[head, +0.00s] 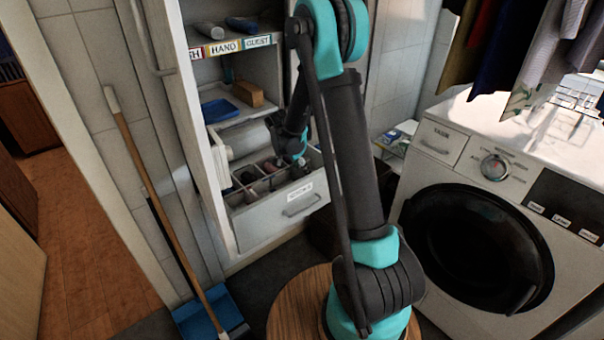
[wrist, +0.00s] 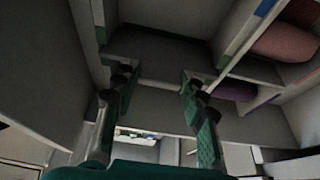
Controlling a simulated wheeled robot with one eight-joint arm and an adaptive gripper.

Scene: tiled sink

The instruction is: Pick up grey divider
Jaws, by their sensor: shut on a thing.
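The open drawer (head: 275,218) in the white cabinet holds a grey divider (head: 262,186) that splits it into compartments. In the wrist view, grey divider walls (wrist: 160,118) show between and beyond my fingers. My gripper (head: 291,160) is low over the drawer's right half; it also shows in the wrist view (wrist: 158,90). Its two green-padded fingers stand well apart, one on each side of a grey part, and are shut on it. The exact contact is dark and hard to see. Part of the drawer is hidden behind my arm.
Rolled dark and pinkish items (head: 248,178) lie in the compartments. A blue tray (head: 219,110) and wooden block (head: 248,93) sit on a shelf above. A washing machine (head: 480,230) stands at right. A broom (head: 165,215) leans at left.

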